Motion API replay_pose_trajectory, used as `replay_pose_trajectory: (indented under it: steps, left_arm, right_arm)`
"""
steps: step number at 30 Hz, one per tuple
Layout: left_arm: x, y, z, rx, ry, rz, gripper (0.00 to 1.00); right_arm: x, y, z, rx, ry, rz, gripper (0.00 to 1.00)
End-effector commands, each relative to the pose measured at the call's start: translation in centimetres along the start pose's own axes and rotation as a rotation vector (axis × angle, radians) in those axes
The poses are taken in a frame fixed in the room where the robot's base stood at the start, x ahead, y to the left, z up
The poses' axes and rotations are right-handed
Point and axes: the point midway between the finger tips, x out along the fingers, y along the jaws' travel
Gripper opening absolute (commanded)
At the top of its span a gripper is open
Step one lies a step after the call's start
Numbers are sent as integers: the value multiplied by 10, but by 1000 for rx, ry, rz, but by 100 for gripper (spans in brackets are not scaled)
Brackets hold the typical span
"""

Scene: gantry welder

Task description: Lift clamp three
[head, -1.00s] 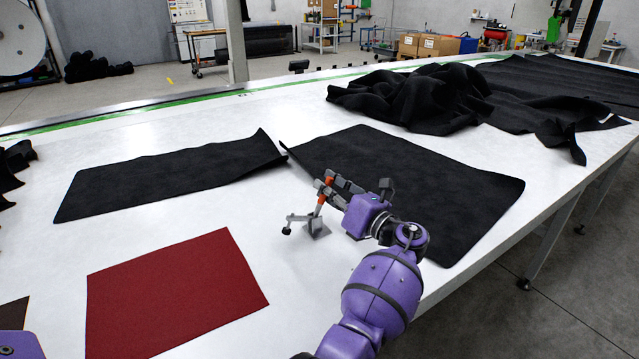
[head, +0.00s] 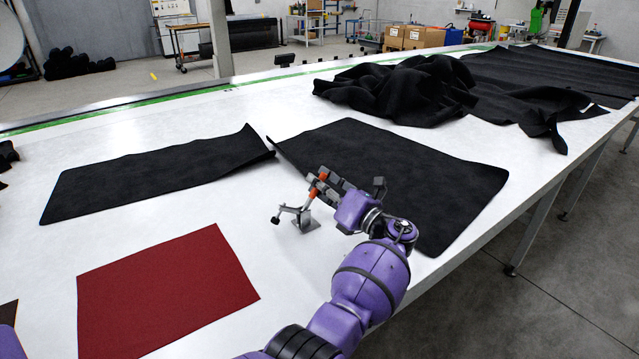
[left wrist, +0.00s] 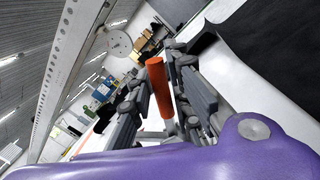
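A toggle clamp (head: 304,221) with a grey metal base and an orange handle stands on the white table, next to the near edge of a black fabric sheet. My left gripper (head: 326,184) is at its handle, with a dark finger crossing in front of the orange. In the left wrist view the orange handle (left wrist: 158,88) stands between the two grey fingers (left wrist: 161,103). It is close to the right finger, and a gap shows on its left side. The fingers look apart, not closed on it. My right gripper is not in view.
Two flat black sheets (head: 155,172) (head: 415,170) and a red sheet (head: 165,290) lie on the white table (head: 250,215). Crumpled black fabric (head: 395,88) is heaped farther back. The table's right edge (head: 520,215) drops to the floor. Bare table surrounds the clamp's left side.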

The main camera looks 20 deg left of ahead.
Motion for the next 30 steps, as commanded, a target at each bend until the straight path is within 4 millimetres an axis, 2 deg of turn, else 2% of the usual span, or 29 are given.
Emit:
replay_pose_trajectory:
  steps: [2,8,14,17,24,30]
  left_arm:
    - [0,0,0,0,0,0,32]
    - [0,0,0,-1,0,-1,32]
    - [-6,-1,0,-1,0,-2,32]
    - [-20,-1,-1,0,0,-2,32]
    - [-72,-1,0,0,-1,-4,32]
    - [-105,0,0,0,0,-2,32]
  right_arm:
    - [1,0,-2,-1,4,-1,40]
    - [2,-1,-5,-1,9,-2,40]
    - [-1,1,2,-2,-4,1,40]
    - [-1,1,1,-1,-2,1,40]
    - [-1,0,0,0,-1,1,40]
    - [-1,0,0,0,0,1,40]
